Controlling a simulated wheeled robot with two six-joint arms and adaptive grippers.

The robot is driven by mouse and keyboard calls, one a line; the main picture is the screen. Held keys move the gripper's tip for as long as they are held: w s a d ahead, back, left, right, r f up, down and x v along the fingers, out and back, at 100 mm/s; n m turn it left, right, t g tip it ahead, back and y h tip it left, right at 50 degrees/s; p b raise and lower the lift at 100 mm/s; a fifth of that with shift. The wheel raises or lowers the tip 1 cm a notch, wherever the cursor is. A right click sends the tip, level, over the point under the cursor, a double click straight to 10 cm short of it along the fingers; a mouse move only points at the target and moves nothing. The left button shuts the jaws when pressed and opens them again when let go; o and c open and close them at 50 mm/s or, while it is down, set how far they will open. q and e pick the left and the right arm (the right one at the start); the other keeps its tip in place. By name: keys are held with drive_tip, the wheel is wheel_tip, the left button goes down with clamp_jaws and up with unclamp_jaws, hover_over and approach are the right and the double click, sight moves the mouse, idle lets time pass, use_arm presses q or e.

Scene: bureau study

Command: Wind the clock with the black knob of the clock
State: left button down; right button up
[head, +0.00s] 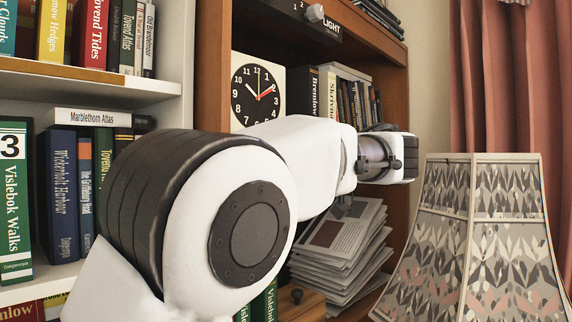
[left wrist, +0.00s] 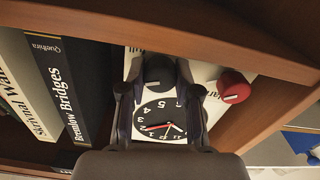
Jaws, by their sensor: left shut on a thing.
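The clock (head: 246,121) is a white block with a black dial, white numerals and a red hand; it stands in the wooden shelf bay. In the left wrist view the clock's dial (left wrist: 165,119) appears upside down. A black knob (left wrist: 159,66) with a pale mark is on the clock, and a red knob (left wrist: 233,86) is to its right. My left gripper (left wrist: 157,79) is shut on the black knob, one finger on each side. The gripper itself is hidden in the head view, where my left arm covers the clock's lower part. My right gripper is not in view.
Books (left wrist: 64,88) stand beside the clock. A stack of papers (head: 338,247) lies below the arm, and a patterned lampshade (head: 480,240) stands at the right. A LIGHT knob (head: 315,13) is above the bay. A bookcase (head: 103,82) is close at the left.

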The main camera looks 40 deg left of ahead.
use_arm(q)
drive_tip(key=shift+r+m, duration=0.25)
drive_tip(key=shift+m, duration=0.05)
drive_tip(key=c, duration=1.1)
unclamp_jaws()
drive_tip(key=shift+a+f, duration=0.1)
drive_tip(key=d, duration=1.2)
drive_tip(key=shift+s, duration=0.45)
drive_tip(key=shift+o, duration=0.4)
